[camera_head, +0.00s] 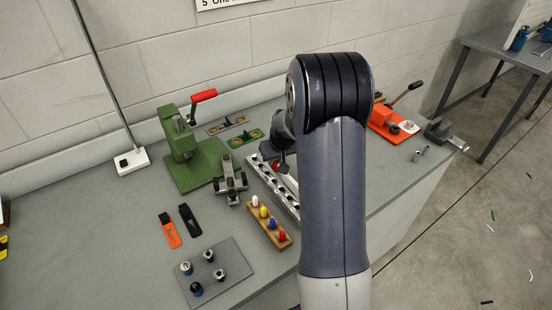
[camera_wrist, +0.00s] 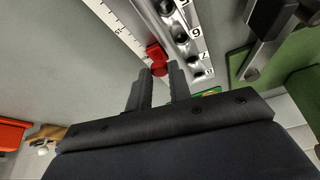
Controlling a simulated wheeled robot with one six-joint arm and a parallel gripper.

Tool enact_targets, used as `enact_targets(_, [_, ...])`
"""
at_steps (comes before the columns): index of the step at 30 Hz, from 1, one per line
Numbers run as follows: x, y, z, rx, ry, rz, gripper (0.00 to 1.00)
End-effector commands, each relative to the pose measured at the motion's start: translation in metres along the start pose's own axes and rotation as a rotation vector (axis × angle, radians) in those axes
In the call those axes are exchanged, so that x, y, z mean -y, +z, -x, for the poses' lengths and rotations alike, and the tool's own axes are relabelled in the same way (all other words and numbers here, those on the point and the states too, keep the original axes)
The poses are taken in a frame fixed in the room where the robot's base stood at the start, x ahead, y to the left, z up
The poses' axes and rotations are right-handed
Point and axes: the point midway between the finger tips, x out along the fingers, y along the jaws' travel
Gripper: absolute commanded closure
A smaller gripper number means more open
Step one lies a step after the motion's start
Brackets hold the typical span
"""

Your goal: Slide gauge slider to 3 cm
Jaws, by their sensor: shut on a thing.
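The red slider (camera_wrist: 157,57) sits at the scale's edge. My gripper (camera_wrist: 160,73) is shut on the slider's red knob, with a finger on each side. In the head view a bit of red (camera_head: 278,166) shows by the gripper, mostly hidden. I cannot read the slider's position in cm.
A green press (camera_head: 185,150) with a red handle and a grey clamp (camera_head: 231,178) stand left of the gauge. A wooden block (camera_head: 268,224) with coloured pegs lies in front. An orange toggle device (camera_head: 388,122) is at right.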

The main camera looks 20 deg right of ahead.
Motion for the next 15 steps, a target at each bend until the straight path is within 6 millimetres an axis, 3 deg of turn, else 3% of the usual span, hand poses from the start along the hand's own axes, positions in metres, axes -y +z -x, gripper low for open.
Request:
enact_targets(6, [-0.0001,0.0000,0.0001,0.000,0.000,0.000,1.00])
enact_targets(15, [-0.0001,0.0001,0.0002,0.000,0.000,0.000,1.00])
